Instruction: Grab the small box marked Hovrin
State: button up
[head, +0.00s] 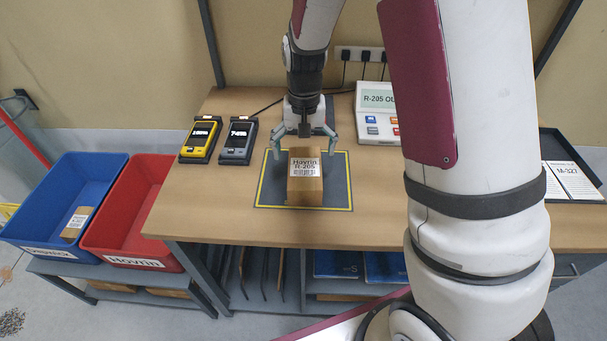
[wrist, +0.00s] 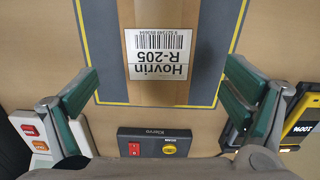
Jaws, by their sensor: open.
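The small brown box (head: 305,184) labelled Hovrin R-205 stands on the dark mat (head: 268,190) with a yellow border, on the wooden table. In the wrist view the box (wrist: 160,87) lies between the green fingers, its label upside down. My gripper (head: 305,150) is over the far end of the box, fingers spread to either side of it. In the wrist view my gripper (wrist: 160,95) is open, with a clear gap between each finger and the box. The far part of the box is hidden behind its near face and my gripper.
A yellow scanner (head: 200,140) and a grey one (head: 238,141) lie left of the mat. A keypad device (head: 377,110) stands behind right. A blue bin (head: 95,170), holding a small box, and a red bin (head: 125,205) labelled Hovrin stand at left. A dark tray (head: 575,150) is at right.

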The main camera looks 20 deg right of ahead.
aim_at(305, 167)
jog(key=shift+f+p, duration=0.55)
jog(key=shift+f, duration=3.8)
jog(key=shift+d, duration=0.1)
jog(key=c, duration=1.4)
